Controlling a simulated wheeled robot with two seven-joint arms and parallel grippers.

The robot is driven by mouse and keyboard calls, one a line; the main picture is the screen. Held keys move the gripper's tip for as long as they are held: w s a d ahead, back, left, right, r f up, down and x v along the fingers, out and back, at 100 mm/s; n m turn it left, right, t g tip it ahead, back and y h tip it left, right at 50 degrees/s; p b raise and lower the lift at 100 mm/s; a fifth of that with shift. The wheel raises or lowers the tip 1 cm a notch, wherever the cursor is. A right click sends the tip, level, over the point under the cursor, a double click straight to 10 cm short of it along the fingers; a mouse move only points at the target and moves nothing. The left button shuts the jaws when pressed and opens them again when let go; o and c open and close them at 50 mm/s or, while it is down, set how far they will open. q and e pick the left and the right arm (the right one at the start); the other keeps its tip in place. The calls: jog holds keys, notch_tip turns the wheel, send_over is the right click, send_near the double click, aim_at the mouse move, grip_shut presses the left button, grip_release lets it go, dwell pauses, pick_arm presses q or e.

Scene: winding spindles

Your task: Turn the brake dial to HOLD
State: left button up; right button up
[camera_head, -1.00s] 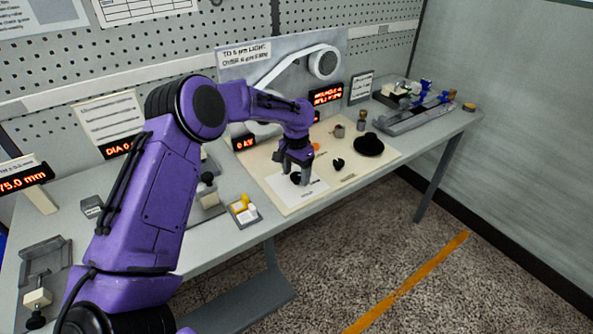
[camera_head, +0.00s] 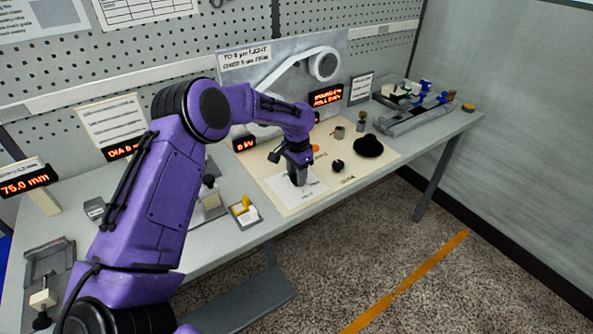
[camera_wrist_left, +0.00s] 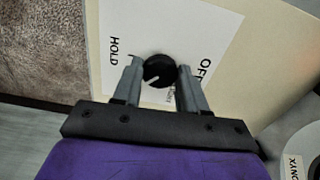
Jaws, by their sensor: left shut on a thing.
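The brake dial (camera_wrist_left: 160,71) is a round black knob with a white pointer line, on a white card (camera_wrist_left: 190,25). In the left wrist view the card reads HOLD (camera_wrist_left: 114,51) to the left of the dial and OFF (camera_wrist_left: 205,72) to the right. A third label below the dial is mostly hidden. The pointer line slants toward the lower left of that view. My left gripper (camera_wrist_left: 160,69) is shut on the dial, one finger on each side. In the head view my left gripper (camera_head: 298,181) points down at the card and hides the dial. My right gripper is not in view.
A small tray (camera_head: 246,219) with a yellow piece is left of the board. Red-lit displays stand behind.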

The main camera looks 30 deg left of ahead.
pick_arm(q)
jog(key=shift+r+m+p, duration=0.2)
jog(key=shift+m+p, duration=0.3)
jog(key=shift+m, duration=0.5)
jog(key=m+p, duration=0.1)
jog(key=m, duration=0.1)
jog(key=shift+m, duration=0.3)
jog(key=m, duration=0.4)
jog(key=shift+w+m, duration=0.1)
jog(key=shift+m, duration=0.3)
jog(key=o, duration=1.1)
jog(key=shift+f, duration=0.1)
jog(key=shift+c, duration=0.2)
jog(key=shift+r, duration=0.45)
notch_tip(320, 180, up, 10)
jog(key=b, duration=0.1)
jog(key=shift+f+b, duration=0.15)
jog(key=shift+b, duration=0.2)
